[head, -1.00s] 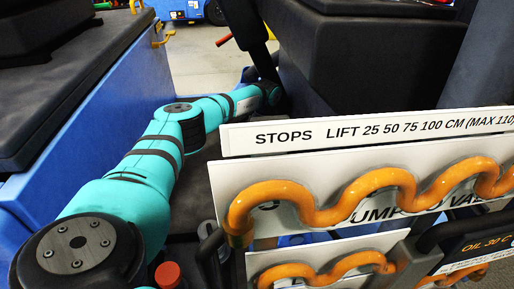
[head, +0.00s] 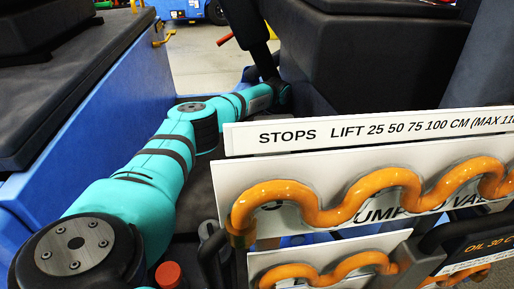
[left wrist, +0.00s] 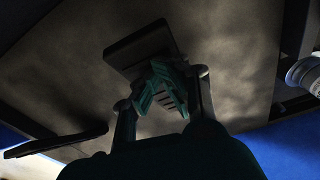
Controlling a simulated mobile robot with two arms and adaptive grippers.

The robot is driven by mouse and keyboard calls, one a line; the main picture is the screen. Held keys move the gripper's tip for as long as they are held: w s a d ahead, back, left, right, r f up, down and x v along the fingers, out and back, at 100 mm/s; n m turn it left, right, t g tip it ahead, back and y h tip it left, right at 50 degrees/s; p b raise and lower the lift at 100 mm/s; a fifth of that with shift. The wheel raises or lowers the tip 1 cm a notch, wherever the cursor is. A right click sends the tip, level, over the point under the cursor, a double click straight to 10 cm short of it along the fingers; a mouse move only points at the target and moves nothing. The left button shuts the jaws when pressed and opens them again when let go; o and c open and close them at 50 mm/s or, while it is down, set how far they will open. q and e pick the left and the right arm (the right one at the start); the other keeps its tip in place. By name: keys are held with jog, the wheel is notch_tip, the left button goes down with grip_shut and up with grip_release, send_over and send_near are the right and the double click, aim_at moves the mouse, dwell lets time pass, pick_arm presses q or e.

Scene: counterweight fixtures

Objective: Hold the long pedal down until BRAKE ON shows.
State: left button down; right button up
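My left arm reaches down into the dark footwell in the head view, where its far end is dark and the gripper cannot be made out. In the left wrist view my left gripper (left wrist: 166,88) has its teal finger pads together, with nothing seen between them. A dark ribbed pedal pad (left wrist: 140,48) lies just beyond the fingertips, close to or touching them; I cannot tell which. A dark flat bar (left wrist: 55,141) is at lower left; whether it is a pedal is unclear. No BRAKE ON display is readable. My right gripper is not in view.
A white STOPS LIFT sign (head: 370,131) and an orange wavy pipe (head: 330,208) on a panel stand at the right. A blue side wall (head: 95,120) borders the arm at left. A black seat-like block (head: 385,50) and a dark lever (head: 250,35) stand beyond.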

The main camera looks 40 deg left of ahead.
pick_arm(q)
jog(key=shift+w+d, duration=0.15)
jog(key=shift+d, duration=0.1)
jog(key=r, duration=0.7)
jog(key=shift+w+d, duration=0.2)
jog(key=shift+r, duration=0.2)
jog(key=shift+a, duration=0.1)
jog(key=shift+s, duration=0.1)
